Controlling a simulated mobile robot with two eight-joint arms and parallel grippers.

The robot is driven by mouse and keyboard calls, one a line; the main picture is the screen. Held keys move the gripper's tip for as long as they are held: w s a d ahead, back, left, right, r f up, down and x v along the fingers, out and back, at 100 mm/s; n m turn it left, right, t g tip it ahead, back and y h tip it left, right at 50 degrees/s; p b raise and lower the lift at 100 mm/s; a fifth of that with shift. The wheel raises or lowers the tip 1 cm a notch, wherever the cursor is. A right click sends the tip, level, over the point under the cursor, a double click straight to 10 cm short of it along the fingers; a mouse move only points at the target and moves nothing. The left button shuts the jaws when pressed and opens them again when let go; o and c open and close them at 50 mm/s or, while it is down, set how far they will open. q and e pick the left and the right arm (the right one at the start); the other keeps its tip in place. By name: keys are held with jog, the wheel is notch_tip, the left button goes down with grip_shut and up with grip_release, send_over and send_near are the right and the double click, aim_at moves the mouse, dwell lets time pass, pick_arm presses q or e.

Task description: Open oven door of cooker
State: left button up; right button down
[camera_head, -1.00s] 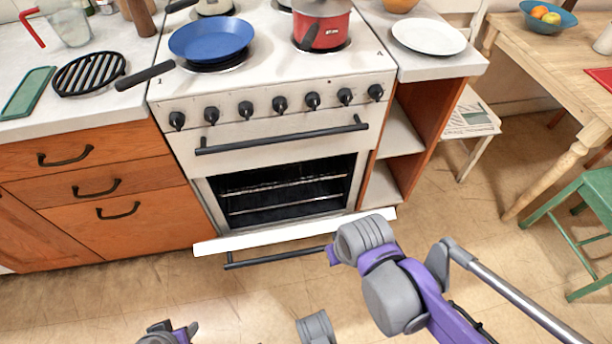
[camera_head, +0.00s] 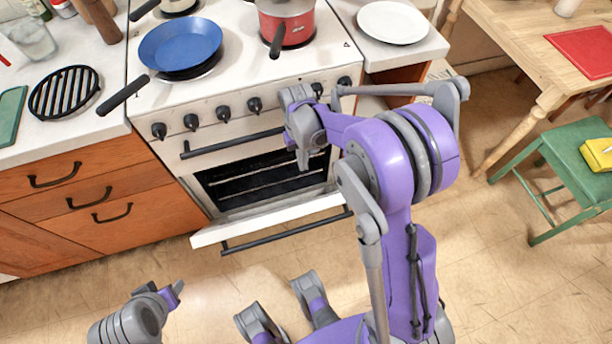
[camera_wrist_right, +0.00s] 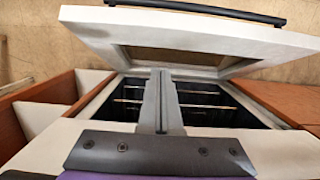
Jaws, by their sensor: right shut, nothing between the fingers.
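The white cooker (camera_head: 228,88) has its oven door (camera_head: 265,218) hinged partly down, with the dark oven cavity (camera_head: 265,183) and racks showing. The door's black handle (camera_head: 285,234) runs along its outer side. In the right wrist view, the door's inner face with its window (camera_wrist_right: 190,42) tilts away from the cavity. My right gripper (camera_head: 303,163) is by the oven opening, on the cavity side of the door; its fingers (camera_wrist_right: 160,100) are shut and empty, apart from the handle. My left gripper (camera_head: 174,291) is low at the left, away from the cooker; its jaw state is unclear.
A blue pan (camera_head: 180,45) and a red pot (camera_head: 288,22) stand on the hob, handles jutting out. Wooden drawers (camera_head: 65,190) stand left of the cooker. A green stool (camera_head: 580,160) and wooden table are at the right. The floor before the door is clear.

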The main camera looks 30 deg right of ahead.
jog(key=b, duration=0.2)
send_near(309, 202)
notch_tip(309, 202, down, 4)
jog(key=w, duration=0.3)
jog(key=s, duration=0.1)
jog(key=s+f, duration=0.1)
jog(key=shift+s+d+f, duration=0.1)
jog(key=shift+s+f, duration=0.2)
jog(key=shift+s, duration=0.1)
jog(key=shift+s+f, duration=0.15)
jog(key=shift+s, duration=0.25)
